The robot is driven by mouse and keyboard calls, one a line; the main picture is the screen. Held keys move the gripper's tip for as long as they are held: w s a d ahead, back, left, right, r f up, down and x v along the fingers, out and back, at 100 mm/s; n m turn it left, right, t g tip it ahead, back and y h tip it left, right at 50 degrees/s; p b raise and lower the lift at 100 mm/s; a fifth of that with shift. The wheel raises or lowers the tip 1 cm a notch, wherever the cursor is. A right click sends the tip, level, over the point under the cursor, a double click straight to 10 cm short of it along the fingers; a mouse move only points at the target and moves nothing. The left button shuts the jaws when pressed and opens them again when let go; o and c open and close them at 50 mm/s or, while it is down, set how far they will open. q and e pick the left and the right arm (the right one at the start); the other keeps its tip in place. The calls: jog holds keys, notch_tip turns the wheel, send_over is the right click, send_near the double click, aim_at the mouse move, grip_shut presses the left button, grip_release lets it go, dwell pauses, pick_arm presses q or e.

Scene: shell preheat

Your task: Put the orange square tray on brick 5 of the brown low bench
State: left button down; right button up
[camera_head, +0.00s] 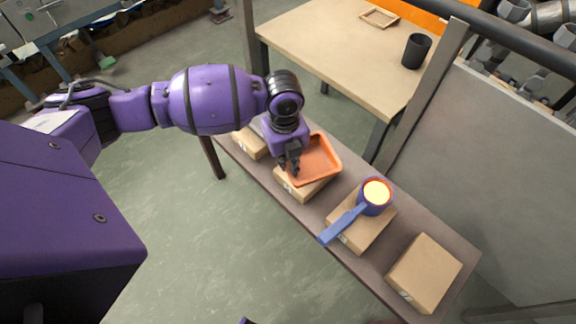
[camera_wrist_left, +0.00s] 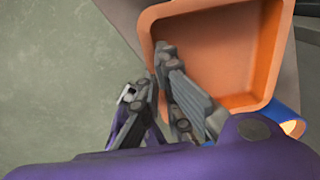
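The orange square tray (camera_head: 320,160) is over a brick (camera_head: 297,188) in the middle of the brown low bench (camera_head: 304,213). I cannot tell whether it touches that brick. My left gripper (camera_head: 290,166) is at the tray's left wall, pointing down. In the left wrist view, its fingers (camera_wrist_left: 152,85) straddle the wall of the tray (camera_wrist_left: 225,60), one inside and one outside, and look shut on it. The tray is empty. The brick numbers are not readable, so I cannot tell which is brick 5. My right gripper is not in view.
A blue ladle-like pan (camera_head: 368,205) with yellow contents stands on the neighbouring brick (camera_head: 350,238). The near-end brick (camera_head: 425,272) is bare. Another brick (camera_head: 250,142) lies beyond the tray. A wooden table (camera_head: 340,50) with a black cup (camera_head: 416,51) stands behind the bench.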

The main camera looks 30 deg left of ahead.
pick_arm(q)
jog(key=shift+w+a+f, duration=0.25)
jog(key=shift+w+f, duration=0.6)
jog(key=shift+f, duration=0.05)
notch_tip(320, 180, down, 3)
jog(key=shift+a+f+b, duration=0.1)
jog(key=shift+b, duration=0.3)
jog(key=shift+w+f, duration=0.1)
jog(key=shift+f, duration=0.2)
jog(key=c, duration=2)
grip_release()
jog(key=shift+r, duration=0.15)
